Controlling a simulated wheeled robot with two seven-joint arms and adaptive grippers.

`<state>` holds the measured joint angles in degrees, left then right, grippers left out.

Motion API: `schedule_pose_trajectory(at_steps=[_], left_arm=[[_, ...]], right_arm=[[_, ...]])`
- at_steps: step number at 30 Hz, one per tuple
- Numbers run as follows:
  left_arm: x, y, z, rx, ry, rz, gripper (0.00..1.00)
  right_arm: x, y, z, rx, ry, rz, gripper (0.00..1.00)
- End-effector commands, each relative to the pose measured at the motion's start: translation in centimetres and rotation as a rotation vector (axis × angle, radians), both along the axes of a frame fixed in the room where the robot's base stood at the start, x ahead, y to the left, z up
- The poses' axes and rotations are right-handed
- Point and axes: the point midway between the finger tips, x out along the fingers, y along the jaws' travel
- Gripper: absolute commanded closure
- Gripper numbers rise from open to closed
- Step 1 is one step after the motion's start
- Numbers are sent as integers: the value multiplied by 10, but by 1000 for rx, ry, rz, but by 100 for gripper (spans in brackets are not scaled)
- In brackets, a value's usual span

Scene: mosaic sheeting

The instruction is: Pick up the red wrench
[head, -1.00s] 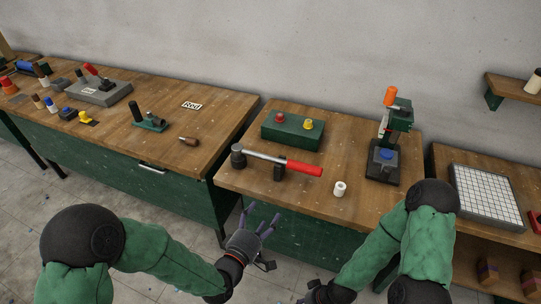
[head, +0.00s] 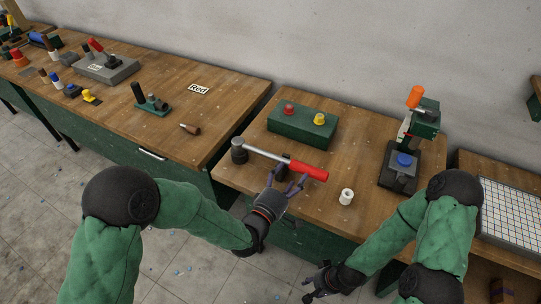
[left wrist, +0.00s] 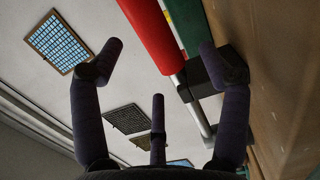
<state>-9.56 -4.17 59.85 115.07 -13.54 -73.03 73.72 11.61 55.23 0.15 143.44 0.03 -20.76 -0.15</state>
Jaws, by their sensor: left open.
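The red wrench, with a red handle (head: 309,171) and a silver shaft, lies across black supports on the middle workbench, its head at the left. Its red handle also shows large in the left wrist view (left wrist: 152,32). My left gripper (head: 287,181) is open at the bench's front edge, just in front of the handle. In the left wrist view its fingers (left wrist: 155,75) are spread, with the handle beyond and between them, not gripped. My right gripper (head: 316,287) is low in front of the bench, away from the wrench; its fingers are small and partly dark.
A black support (left wrist: 224,68) holds the shaft near the handle. A white roll (head: 346,197) stands right of the handle. A green box with red and yellow buttons (head: 302,125) sits behind. A press with an orange handle (head: 410,150) stands at the right.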

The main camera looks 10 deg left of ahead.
Motion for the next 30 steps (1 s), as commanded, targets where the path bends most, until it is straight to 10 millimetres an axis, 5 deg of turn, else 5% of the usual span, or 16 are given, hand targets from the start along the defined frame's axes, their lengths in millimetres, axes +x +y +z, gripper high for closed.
schedule_pose_trajectory(at_steps=[15, 23, 30], left_arm=[[48, -21, 3, -1, 0, -1, 24], [50, -22, 3, -1, 1, 0, 24], [50, -22, 3, -1, 1, 0, 86]], right_arm=[[0, 0, -13, 0, -1, 0, 60], [0, 0, -12, 0, -1, 0, 60], [0, 0, -12, 0, -1, 0, 60]])
